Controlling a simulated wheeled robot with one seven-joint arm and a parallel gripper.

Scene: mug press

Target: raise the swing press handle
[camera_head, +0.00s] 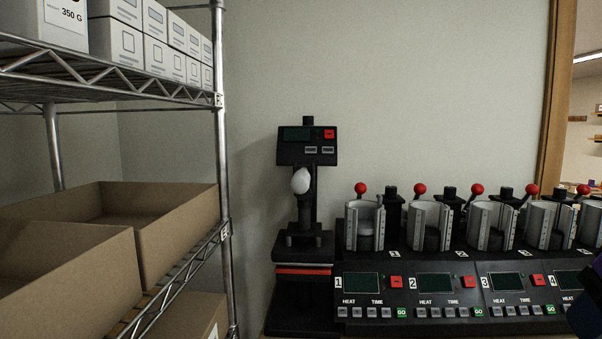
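The swing press (305,155) is a black upright machine left of centre, with a small display and a red button on its head. A white rounded knob (300,181) sits in front of its column, just below the head. It looks like the end of the press handle, seen nearly end-on, so the handle's angle is hard to tell. A red strip (303,270) crosses the base. My gripper is not in view. A dark part at the lower right edge may be my arm, and nothing of mine is near the press.
Right of the press is a row of numbered mug presses (430,285) with silver clamps and red-knobbed levers (420,188). A metal wire rack (223,150) with cardboard boxes (150,225) stands at left. Free space shows between rack and press.

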